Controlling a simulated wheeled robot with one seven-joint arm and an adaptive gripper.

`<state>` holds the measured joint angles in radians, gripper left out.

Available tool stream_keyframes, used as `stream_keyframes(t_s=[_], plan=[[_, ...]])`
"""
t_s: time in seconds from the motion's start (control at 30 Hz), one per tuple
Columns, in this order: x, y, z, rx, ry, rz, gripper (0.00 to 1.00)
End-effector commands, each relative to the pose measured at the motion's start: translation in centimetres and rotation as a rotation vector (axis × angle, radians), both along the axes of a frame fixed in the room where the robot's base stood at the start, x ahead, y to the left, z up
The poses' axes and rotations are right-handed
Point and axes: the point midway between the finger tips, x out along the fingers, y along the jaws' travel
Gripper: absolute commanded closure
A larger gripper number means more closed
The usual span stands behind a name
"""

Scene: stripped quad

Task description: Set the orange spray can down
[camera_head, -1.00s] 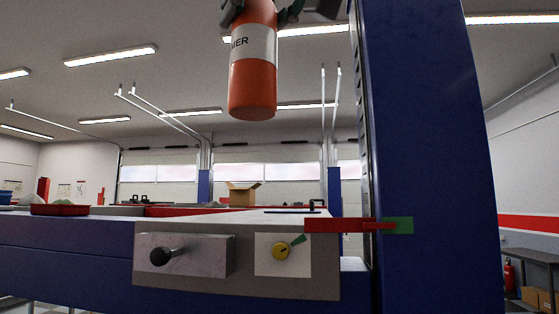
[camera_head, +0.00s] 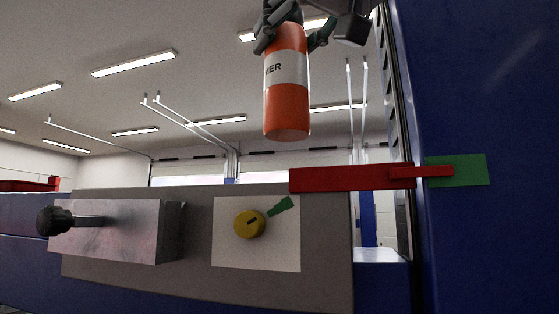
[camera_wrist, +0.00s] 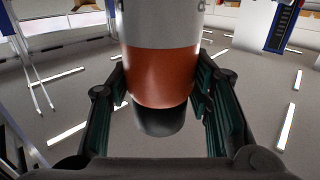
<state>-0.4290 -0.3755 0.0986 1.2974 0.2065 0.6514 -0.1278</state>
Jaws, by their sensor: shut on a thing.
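The orange spray can (camera_head: 286,105) has a white label band with dark letters, of which "MER" or similar shows. It hangs upright in the air in the head view, above the grey panel. My gripper (camera_head: 292,28) is shut on its upper part. In the wrist view the can (camera_wrist: 162,75) fills the middle, orange with a white band and a dark end. The green-padded fingers of my gripper (camera_wrist: 163,110) press on both its sides. No surface touches the can's lower end.
Below stands a grey panel (camera_head: 200,278) with a yellow knob (camera_head: 249,224), a metal block with a black-knobbed lever (camera_head: 125,232), and a red bar (camera_head: 340,178). A blue column (camera_head: 470,90) rises close on the right. A red tray (camera_head: 25,185) shows at far left.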

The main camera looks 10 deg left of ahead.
Motion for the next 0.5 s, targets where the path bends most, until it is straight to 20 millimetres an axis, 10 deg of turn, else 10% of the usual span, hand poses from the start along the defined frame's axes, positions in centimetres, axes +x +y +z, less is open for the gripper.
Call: stream_keyframes(t_s=[0.5], plan=[[8.9,7.6,-0.9,-0.001,0.003,0.001,1.00]])
